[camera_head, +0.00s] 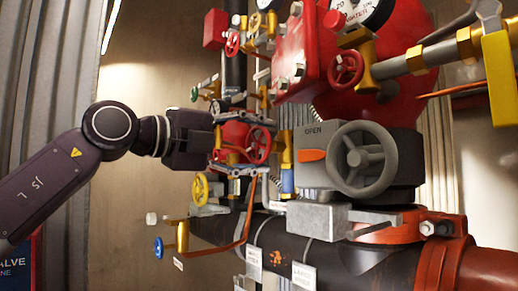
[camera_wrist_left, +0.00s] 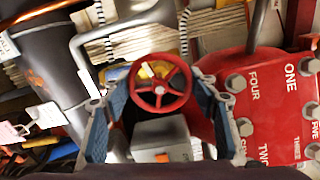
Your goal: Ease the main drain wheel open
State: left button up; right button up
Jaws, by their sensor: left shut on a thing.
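A small red handwheel (camera_head: 257,143) with spokes sits among brass and red fittings left of the large grey handwheel. In the left wrist view the red wheel (camera_wrist_left: 160,85) lies between the fingers, with a small pale mark near its top. I cannot read a label naming it as the main drain wheel. My left gripper (camera_head: 263,147) reaches it from the left, its grey fingers above and below the rim. The left gripper (camera_wrist_left: 157,82) is shut on this wheel. My right gripper is in neither view.
A large grey handwheel (camera_head: 362,160) on a box marked OPEN stands right of the gripper. A red bolted plate (camera_wrist_left: 280,105) is close on the right in the wrist view. A yellow wheel (camera_head: 200,189) and a blue wheel (camera_head: 158,248) sit below. Free room is to the left.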

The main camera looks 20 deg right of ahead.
pick_arm(q)
jog(key=shift+w+a+r, duration=0.1)
jog(key=shift+a+r, duration=0.05)
jog(key=shift+r, duration=0.05)
dwell(0.3)
jog(key=o, duration=1.2)
jog(key=shift+f, duration=0.1)
jog(key=shift+c, duration=0.2)
jog(key=v, duration=1.2)
